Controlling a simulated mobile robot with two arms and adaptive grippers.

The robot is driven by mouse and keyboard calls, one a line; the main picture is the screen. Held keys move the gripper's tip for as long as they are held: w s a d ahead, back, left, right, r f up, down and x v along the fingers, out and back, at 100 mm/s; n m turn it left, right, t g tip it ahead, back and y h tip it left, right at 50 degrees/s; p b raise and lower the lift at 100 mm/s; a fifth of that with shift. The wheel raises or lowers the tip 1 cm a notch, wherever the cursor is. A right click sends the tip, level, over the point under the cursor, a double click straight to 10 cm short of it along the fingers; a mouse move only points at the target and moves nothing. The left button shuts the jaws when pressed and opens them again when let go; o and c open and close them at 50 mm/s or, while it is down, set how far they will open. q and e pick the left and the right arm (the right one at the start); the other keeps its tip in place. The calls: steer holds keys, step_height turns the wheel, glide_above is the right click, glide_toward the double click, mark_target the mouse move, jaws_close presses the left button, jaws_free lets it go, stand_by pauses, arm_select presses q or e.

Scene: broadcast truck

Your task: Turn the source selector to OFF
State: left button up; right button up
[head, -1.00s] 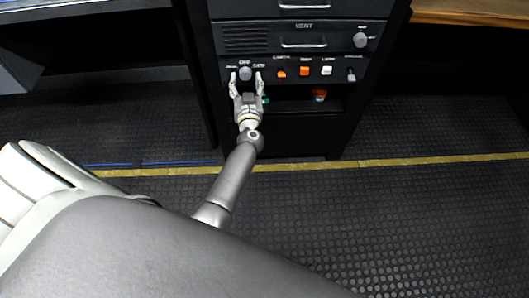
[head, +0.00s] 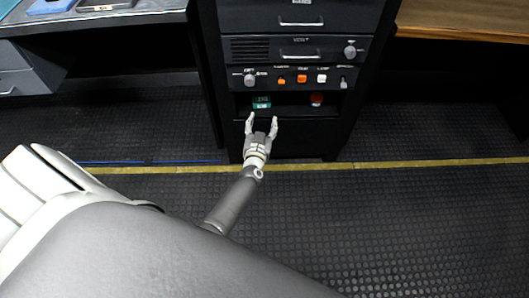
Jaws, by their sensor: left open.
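A grey round knob (head: 250,79), which looks like the source selector, sits at the left end of the switch panel (head: 310,88) on the black rack. Small white labels stand around it, too small to read surely. I cannot tell which label the knob points to. My left gripper (head: 262,119) is open and empty, below the knob and apart from it. Its two fingers point up toward the rack, just under a small green display (head: 261,102). My right gripper is not in view.
Right of the knob are orange switches (head: 302,79), a white switch (head: 322,78) and a small grey toggle (head: 343,83). Another knob (head: 350,51) is on the vent panel above. A red button (head: 316,99) sits in the recess below. Desks flank the rack; the floor in front is clear.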

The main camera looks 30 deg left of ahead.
arm_select(q)
steer(key=s+d+f+m+g+h+p, duration=0.1)
steer(key=s+d+f+g+h+p, duration=0.1)
steer(key=s+d+f+p, duration=0.2)
steer(key=s+d+f+m+g+h+p, duration=0.2)
steer(key=s+d+f+h+p, duration=0.1)
steer(key=s, duration=0.6)
step_height(320, 180, down, 3)
steer(key=shift+s+d+r+m+h+p, duration=0.15)
steer(key=shift+d+m+h+p, duration=0.15)
steer(key=shift+d+p, duration=0.45)
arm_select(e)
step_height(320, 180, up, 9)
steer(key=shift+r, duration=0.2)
